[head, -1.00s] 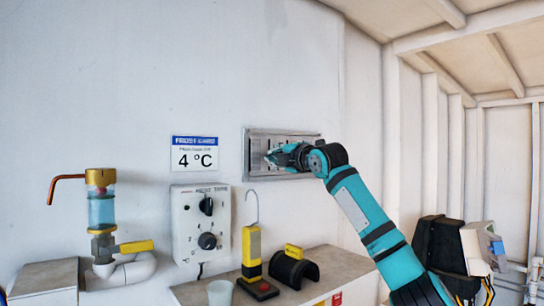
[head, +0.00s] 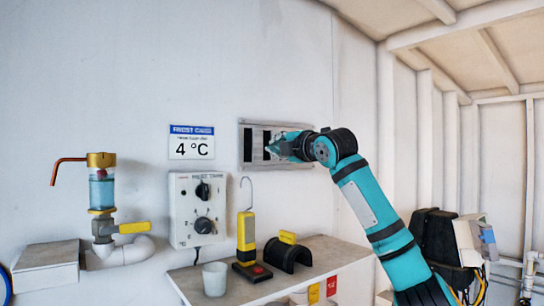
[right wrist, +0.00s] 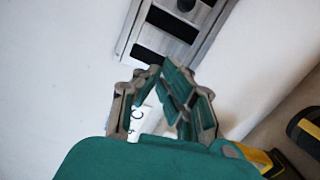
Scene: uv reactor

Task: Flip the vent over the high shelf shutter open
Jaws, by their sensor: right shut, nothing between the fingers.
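The vent (head: 257,143) is a grey metal rectangle on the white wall. Dark openings show between its slats, so it looks open; its right part is hidden behind my right gripper. My right gripper (head: 274,148) is shut and empty, in front of the vent's middle. In the right wrist view the vent (right wrist: 160,42) lies at the top, with dark slots between grey bars, and the shut fingers (right wrist: 163,78) are just below its edge. I cannot tell whether they touch it. My left gripper is not in view.
Below the vent is a shelf (head: 185,282) with a white cup (head: 214,279), a yellow hooked tool (head: 246,238) and a black curved piece (head: 287,257). A white dial box (head: 198,210), a 4 °C sign (head: 191,142) and a pipe with a yellow valve (head: 133,227) are to the left.

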